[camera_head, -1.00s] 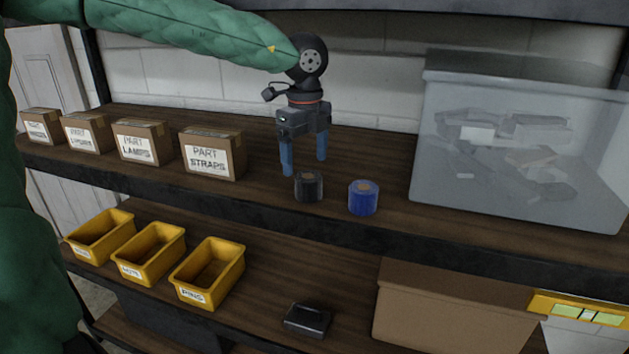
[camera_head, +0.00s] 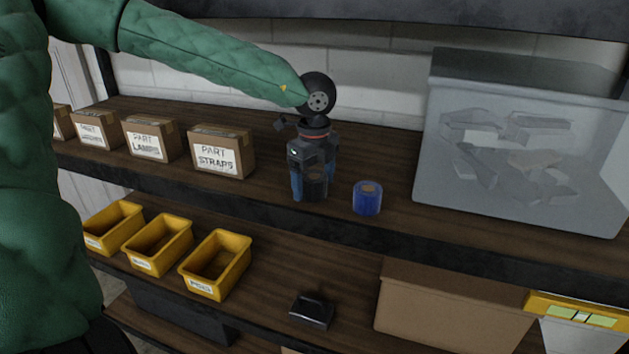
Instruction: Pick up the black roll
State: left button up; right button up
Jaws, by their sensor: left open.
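The black roll (camera_head: 314,188) stands upright on the upper wooden shelf, partly hidden by my left gripper. My left gripper (camera_head: 311,190) points down over it, with its blue fingers apart. I cannot tell whether the fingers touch the roll. My right gripper is not in view.
A blue roll (camera_head: 367,198) stands just right of the black roll. Labelled cardboard boxes, one marked straps (camera_head: 221,152), line the left. Yellow bins (camera_head: 215,265) and a small black box (camera_head: 311,310) are below.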

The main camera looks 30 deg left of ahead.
pick_arm(q)
jog(key=shift+f, duration=0.25)
jog(key=c, duration=1.1)
jog(key=shift+r, duration=0.2)
